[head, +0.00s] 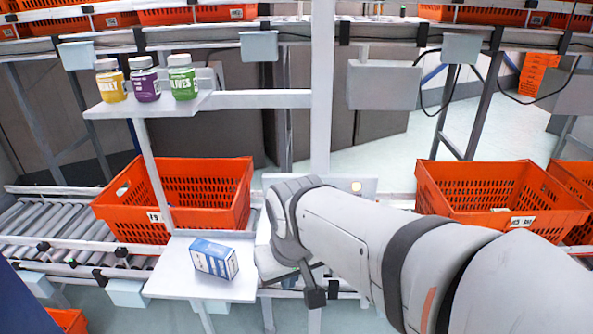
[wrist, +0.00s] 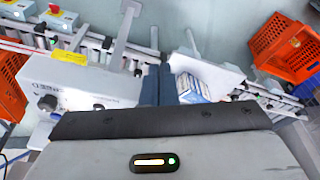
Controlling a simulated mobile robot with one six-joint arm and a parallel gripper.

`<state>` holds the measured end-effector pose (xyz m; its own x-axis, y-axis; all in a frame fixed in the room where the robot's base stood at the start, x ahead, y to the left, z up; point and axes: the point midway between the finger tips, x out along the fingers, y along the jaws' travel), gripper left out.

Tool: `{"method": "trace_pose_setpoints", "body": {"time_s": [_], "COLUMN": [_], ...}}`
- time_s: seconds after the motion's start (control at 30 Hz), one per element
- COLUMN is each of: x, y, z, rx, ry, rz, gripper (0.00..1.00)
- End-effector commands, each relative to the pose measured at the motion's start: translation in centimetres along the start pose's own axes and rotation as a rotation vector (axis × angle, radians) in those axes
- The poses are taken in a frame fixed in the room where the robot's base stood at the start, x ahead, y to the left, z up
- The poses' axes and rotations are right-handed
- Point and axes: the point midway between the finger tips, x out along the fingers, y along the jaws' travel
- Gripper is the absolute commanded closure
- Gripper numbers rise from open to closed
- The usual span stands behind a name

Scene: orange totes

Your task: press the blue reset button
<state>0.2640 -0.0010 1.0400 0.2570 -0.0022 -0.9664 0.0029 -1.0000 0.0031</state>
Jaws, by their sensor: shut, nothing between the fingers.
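I cannot make out a blue reset button in either view. In the wrist view a pale panel (wrist: 85,80) with a dark round knob (wrist: 47,103) lies left of my gripper. My gripper (wrist: 157,72) is shut and empty, its fingers beside this panel's right edge. In the head view my forearm hides most of the gripper.
A blue and white box (head: 214,258) lies on a small white shelf (head: 180,283) left of my arm. Orange totes (head: 224,205) (head: 470,201) stand on the conveyor at both sides. Several jars (head: 146,80) stand on an upper shelf. A white post (head: 321,90) rises behind my arm.

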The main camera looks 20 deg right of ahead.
Motion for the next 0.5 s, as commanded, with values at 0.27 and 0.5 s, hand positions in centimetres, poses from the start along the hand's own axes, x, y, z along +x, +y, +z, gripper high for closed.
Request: {"method": "trace_pose_setpoints", "body": {"time_s": [0.27,0.5], "x": [1.1,-2.2], "y": [0.3,4.1], "z": [-5.1,-10.7], "rx": [0.185,0.818], "ry": [-0.071,-0.107], "rz": [-0.071,-0.304], "gripper": [1.0,1.0]}}
